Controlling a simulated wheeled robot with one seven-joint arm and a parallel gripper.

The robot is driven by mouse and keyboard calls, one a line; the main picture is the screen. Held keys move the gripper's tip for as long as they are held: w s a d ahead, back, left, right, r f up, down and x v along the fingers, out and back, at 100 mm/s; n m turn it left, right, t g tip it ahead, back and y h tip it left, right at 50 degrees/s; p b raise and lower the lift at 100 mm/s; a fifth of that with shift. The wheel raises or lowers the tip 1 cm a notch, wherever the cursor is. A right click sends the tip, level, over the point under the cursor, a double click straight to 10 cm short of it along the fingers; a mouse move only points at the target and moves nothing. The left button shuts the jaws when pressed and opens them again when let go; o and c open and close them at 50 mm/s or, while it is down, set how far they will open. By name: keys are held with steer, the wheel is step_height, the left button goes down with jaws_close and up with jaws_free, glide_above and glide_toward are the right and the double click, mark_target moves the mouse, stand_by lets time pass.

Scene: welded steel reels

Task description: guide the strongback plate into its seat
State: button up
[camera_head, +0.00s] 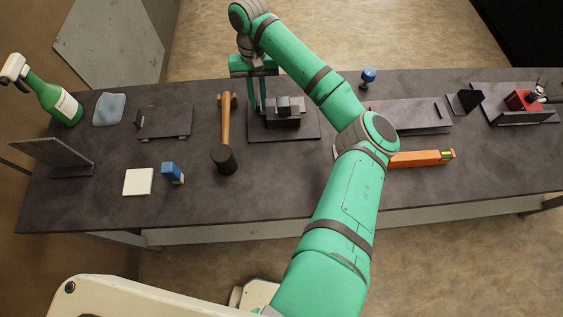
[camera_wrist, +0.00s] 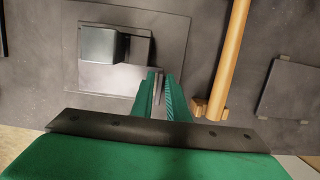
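My gripper (camera_head: 257,97) points down over the left part of a grey fixture (camera_head: 312,133) on the bench. In the wrist view its two green fingers (camera_wrist: 160,88) are close together, with a thin grey strip between them. I cannot tell whether that strip is a held plate edge, a finger pad or the surface behind. The fixture carries a dark raised block (camera_wrist: 98,46) with a small tab, above a lighter flat plate (camera_wrist: 108,79). The fingertips appear beside this plate's edge; contact is unclear. I cannot tell for sure which piece is the strongback plate.
A mallet (camera_head: 226,125) lies close left of the fixture. Further left are a low plate (camera_head: 165,121), a blue-handled item (camera_head: 171,172), a white square (camera_head: 138,181) and a spray bottle (camera_head: 55,98). An orange level (camera_head: 420,158) and a long grey plate (camera_head: 412,114) lie right.

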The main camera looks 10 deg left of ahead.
steer(key=shift+w+r, duration=0.1)
steer(key=shift+r, duration=0.2)
stand_by(0.5)
steer(key=shift+a+r, duration=0.1)
steer(key=shift+r, duration=0.2)
steer(key=shift+v, duration=1.05)
steer(key=o, duration=0.5)
steer(key=shift+o, duration=0.2)
steer(key=o, duration=0.4)
steer(key=shift+o, duration=0.3)
steer(key=o, duration=0.7)
steer(key=shift+o, duration=0.6)
